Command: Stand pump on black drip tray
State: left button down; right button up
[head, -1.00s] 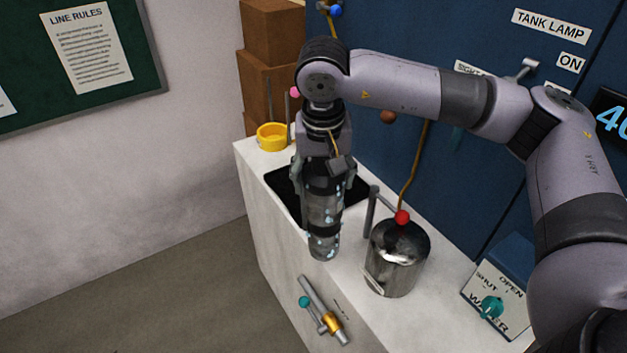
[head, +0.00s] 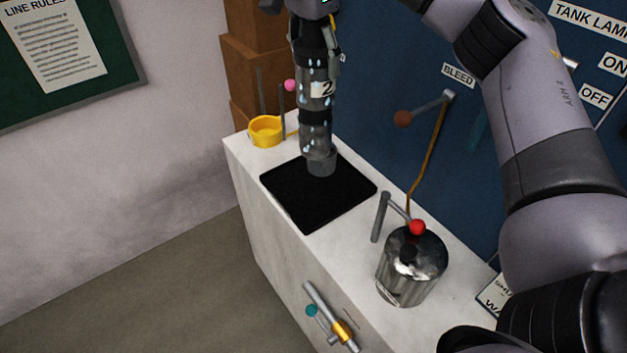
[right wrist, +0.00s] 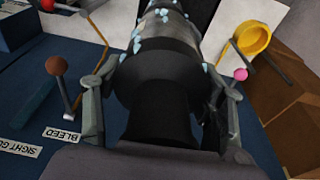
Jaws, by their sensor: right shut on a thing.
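The pump (head: 314,108) is a clear tube with dark bands, a label "2", water drops on its side and a grey foot. It hangs upright from my right gripper (head: 316,52), which is shut on its dark upper part. In the right wrist view the two fingers (right wrist: 163,95) sit on either side of the pump's dark neck (right wrist: 160,85). The black drip tray (head: 315,205) lies flat on the white counter. The pump's foot overlaps the tray's back part in the head view; I cannot tell whether it touches. My left gripper is out of view.
A yellow cup-like holder (head: 266,131) is at the back left, before brown boxes (head: 262,60). A bleed lever (head: 425,108) juts from the blue panel.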

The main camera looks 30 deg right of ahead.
jog(key=shift+r, duration=0.6)
jog(key=shift+s+f, duration=0.1)
jog(key=shift+f, duration=0.4)
send_near(317, 140)
jog(key=w+d+f, duration=0.1)
jog(key=f, duration=0.1)
jog(key=w+d+f, duration=0.1)
jog(key=f, duration=0.2)
jog(key=w+d+f, duration=0.1)
jog(key=w+f, duration=0.1)
jog(key=shift+d+f, duration=0.25)
jog(key=shift+d, duration=0.1)
jog(key=shift+f+p, duration=0.35)
jog(key=shift+f, duration=2.25)
jog(key=o, duration=1.5)
jog(key=shift+s+f, duration=0.2)
jog(key=shift+f, duration=0.05)
jog(key=o, duration=0.4)
jog(key=shift+s+a+r, duration=0.1)
jog(key=shift+a, duration=0.05)
jog(key=shift+o, duration=0.2)
